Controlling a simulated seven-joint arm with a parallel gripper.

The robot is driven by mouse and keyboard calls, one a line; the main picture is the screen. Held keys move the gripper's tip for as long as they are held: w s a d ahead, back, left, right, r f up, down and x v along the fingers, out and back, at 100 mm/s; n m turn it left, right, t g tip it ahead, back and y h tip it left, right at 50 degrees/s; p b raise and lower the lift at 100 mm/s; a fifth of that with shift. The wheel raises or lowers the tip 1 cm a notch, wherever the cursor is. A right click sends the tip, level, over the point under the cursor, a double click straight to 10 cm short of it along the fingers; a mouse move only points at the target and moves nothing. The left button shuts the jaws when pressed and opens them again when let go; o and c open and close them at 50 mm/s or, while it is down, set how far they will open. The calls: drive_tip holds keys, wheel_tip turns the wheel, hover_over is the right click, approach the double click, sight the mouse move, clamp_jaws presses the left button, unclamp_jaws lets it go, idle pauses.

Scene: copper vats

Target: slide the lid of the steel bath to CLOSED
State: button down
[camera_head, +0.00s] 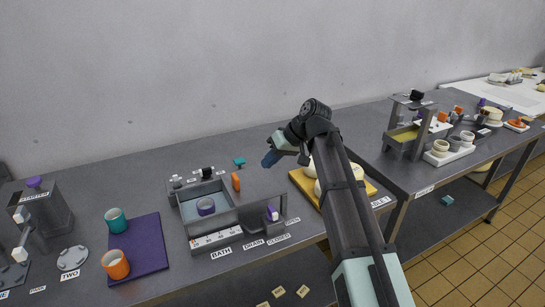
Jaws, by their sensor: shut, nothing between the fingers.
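The steel bath (226,237) is a grey open-topped box in the middle of the table's front. The lid's outline is not clear at this size. My gripper (268,161) is shut and empty, up behind and right of the bath, apart from it.
An orange block (236,182) and a teal piece (239,162) stand behind the bath. A yellow board (302,180) with pale round items lies to the right, partly behind my arm. Left are a purple mat (147,240), a teal cup (115,220) and an orange cup (115,264).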

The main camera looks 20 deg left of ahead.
sight(247, 186)
drive_tip(key=x, duration=0.6)
drive_tip(key=shift+s+a, duration=0.75)
drive_tip(key=shift+s, duration=0.15)
drive_tip(key=shift+s+a, duration=0.5)
drive_tip(key=shift+a, duration=0.05)
drive_tip(key=s+a, duration=1.1)
drive_tip(key=shift+s+a+r, duration=0.1)
drive_tip(key=shift+s, duration=0.1)
